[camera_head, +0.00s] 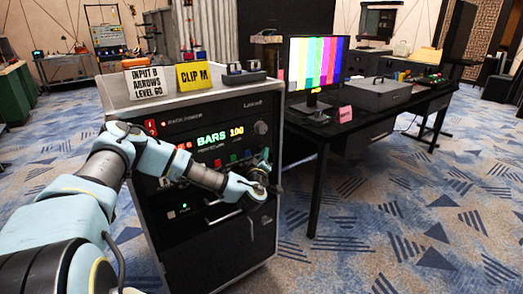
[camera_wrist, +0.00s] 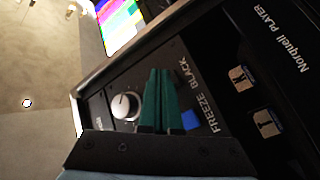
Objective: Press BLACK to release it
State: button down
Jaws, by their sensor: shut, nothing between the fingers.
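The dark rack unit (camera_head: 215,141) in the head view has a lit display reading BARS 100, with a row of small coloured buttons below it. In the wrist view the labels FREEZE (camera_wrist: 207,112) and BLACK (camera_wrist: 186,75) run along the panel. A blue button (camera_wrist: 191,119) shows beside the FREEZE label. The BLACK button itself is not seen; my fingers cover the panel beside that label. My gripper (camera_wrist: 164,72) is shut and empty, its green fingers pointing at the panel. It also shows in the head view (camera_head: 264,156). I cannot tell whether the tips touch.
A round knob (camera_wrist: 125,105) sits left of my fingers in the wrist view. Cards reading INPUT B ARROWS LEVEL GO (camera_head: 147,81) and CLIP M (camera_head: 193,76) stand on the rack. A black desk (camera_head: 320,127) with a colour-bar monitor (camera_head: 316,63) stands to the right. Carpet in front is clear.

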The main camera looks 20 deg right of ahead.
jog(key=shift+s, duration=0.15)
jog(key=shift+s+d+p, duration=0.2)
jog(key=shift+s, duration=0.75)
jog(key=shift+s+d+p, duration=0.15)
jog(key=shift+s+p, duration=0.05)
jog(key=shift+s, duration=0.8)
jog(key=shift+s+d+p, duration=0.2)
jog(key=shift+s, duration=0.75)
jog(key=s+a+r+m+g+y, duration=0.1)
jog(key=a+r+m+g+y, duration=0.25)
jog(key=a, duration=0.95)
jog(key=s+a+m+g+y, duration=0.25)
jog(key=a+m+g, duration=0.35)
jog(key=a, duration=0.7)
jog(key=s+a+r+n+g+y, duration=0.2)
jog(key=s+a+r, duration=0.3)
jog(key=a, duration=0.4)
jog(key=s+a+r+n+g+y, duration=0.2)
jog(key=s+a+r+n, duration=0.1)
jog(key=s+a+r, duration=0.2)
jog(key=s+a+p, duration=0.1)
jog(key=s+a, duration=0.1)
jog(key=a, duration=0.2)
jog(key=shift+s+y, duration=0.3)
jog(key=shift+s, duration=0.1)
